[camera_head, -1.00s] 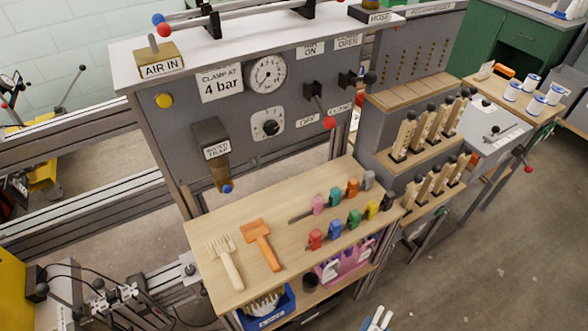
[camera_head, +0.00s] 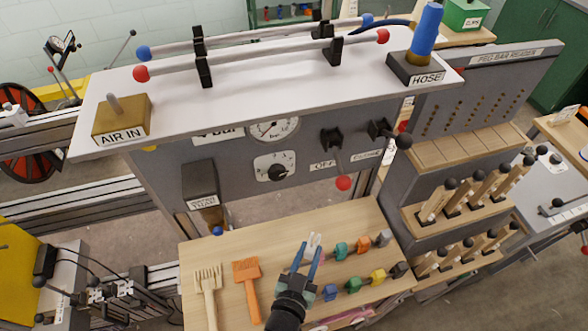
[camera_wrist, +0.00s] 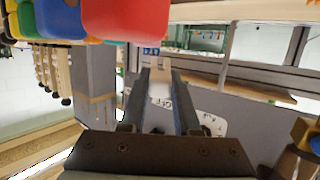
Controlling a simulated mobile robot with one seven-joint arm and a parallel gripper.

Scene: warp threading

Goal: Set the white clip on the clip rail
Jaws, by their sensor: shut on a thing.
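My gripper (camera_head: 307,254) is shut on the white clip (camera_head: 314,240), above the wooden shelf (camera_head: 225,247). In the wrist view the white clip (camera_wrist: 159,88) sits between the two finger ends of my gripper (camera_wrist: 160,92). Coloured pieces stand in two rows to the right of my gripper. The back row shows a teal piece (camera_head: 341,250) and an orange piece (camera_head: 362,243); the front row shows blue (camera_head: 330,293), green (camera_head: 353,285) and yellow (camera_head: 377,276). I cannot tell for certain which part is the clip rail; my gripper may hide some of it.
Wooden-handled tools (camera_head: 437,200) stand in racks at right. In the wrist view, a red block (camera_wrist: 122,18) looms close at upper left.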

